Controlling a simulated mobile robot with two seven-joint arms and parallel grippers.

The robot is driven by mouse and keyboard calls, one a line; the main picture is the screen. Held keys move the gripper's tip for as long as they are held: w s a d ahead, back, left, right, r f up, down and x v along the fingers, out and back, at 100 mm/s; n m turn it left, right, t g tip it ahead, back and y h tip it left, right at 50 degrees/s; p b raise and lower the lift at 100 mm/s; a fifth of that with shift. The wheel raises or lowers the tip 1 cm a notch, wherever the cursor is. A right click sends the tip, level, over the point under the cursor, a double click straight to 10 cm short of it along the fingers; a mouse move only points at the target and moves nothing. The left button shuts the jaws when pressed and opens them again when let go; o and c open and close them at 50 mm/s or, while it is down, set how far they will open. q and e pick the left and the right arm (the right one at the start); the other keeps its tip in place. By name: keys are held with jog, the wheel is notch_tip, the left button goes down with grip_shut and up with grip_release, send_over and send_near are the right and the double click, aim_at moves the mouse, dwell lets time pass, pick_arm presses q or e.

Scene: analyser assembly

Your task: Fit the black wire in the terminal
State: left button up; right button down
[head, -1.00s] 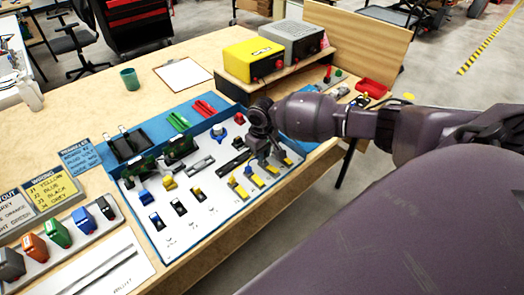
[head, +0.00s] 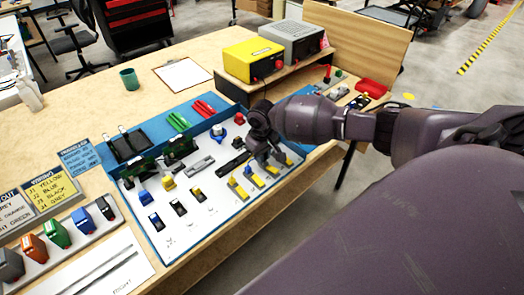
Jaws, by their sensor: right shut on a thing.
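My right gripper (head: 268,157) is low over the right part of the white assembly board (head: 215,225). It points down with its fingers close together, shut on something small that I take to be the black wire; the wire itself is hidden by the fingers. A dark elongated part (head: 234,164) lies on the board just left of the fingers. A row of small terminal-like parts runs along the board, one with a black top (head: 179,208) and one with a yellow top (head: 196,194). I cannot tell which is the terminal for the black wire. My left gripper is out of view.
Yellow-topped parts (head: 239,190) stand close in front of the gripper. The yellow box (head: 253,60) and grey box (head: 290,41) stand on a raised shelf behind. A wiring card (head: 50,190) and coloured blocks (head: 57,233) are at the left.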

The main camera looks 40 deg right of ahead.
jog(key=shift+f, duration=0.35)
dwell(0.3)
jog(key=c, duration=0.7)
grip_release()
jog(key=shift+o, duration=0.2)
